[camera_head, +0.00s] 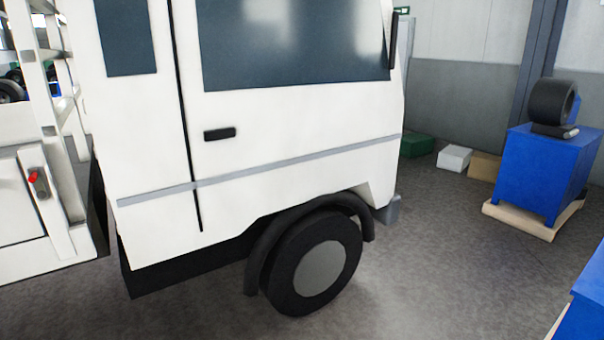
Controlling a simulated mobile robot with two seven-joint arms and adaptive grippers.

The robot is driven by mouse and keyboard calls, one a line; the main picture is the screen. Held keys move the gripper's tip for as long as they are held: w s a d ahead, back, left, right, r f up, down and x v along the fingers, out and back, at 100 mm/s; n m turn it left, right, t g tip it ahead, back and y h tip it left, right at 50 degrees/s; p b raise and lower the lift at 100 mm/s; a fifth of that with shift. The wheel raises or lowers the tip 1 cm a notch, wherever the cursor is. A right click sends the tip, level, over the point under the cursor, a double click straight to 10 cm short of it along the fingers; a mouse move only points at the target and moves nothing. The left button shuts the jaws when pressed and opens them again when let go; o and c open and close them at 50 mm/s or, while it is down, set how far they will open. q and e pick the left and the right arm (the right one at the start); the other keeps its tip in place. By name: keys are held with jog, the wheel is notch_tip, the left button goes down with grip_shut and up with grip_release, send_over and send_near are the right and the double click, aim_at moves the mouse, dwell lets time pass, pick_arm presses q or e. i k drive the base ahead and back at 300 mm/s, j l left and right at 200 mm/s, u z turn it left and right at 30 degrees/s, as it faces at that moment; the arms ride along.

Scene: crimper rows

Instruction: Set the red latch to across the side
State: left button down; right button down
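The red latch (33,177) is a small red piece on a grey fitting at the far left. The fitting sits on the white side panel (15,205) of the truck's bed, beside a white post. At this size I cannot tell clearly which way the latch is turned. Neither of my grippers shows in the head view.
The white truck cab (290,150) fills the middle, with a black door handle (219,134) and a front wheel (315,265). A blue cabinet (540,175) with a tyre (550,100) on top stands right. Grey floor (430,270) between them is clear.

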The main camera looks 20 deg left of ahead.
aim_at(35, 179)
jog(key=i+j+u, duration=0.1)
jog(key=i+u, duration=0.15)
jog(key=u, duration=0.25)
jog(key=i+u, duration=0.3)
jog(key=u, duration=0.2)
jog(key=i+l+u, duration=0.1)
jog(key=i+u, duration=0.15)
jog(key=u, duration=0.25)
jog(key=i+l+u, duration=0.2)
jog(key=u, duration=0.3)
jog(key=i+u, duration=0.25)
jog(key=u, duration=0.2)
jog(key=i+l+u, duration=0.2)
jog(key=u, duration=0.25)
jog(key=i+l+u, duration=0.25)
jog(key=u, duration=0.2)
jog(key=i, duration=0.05)
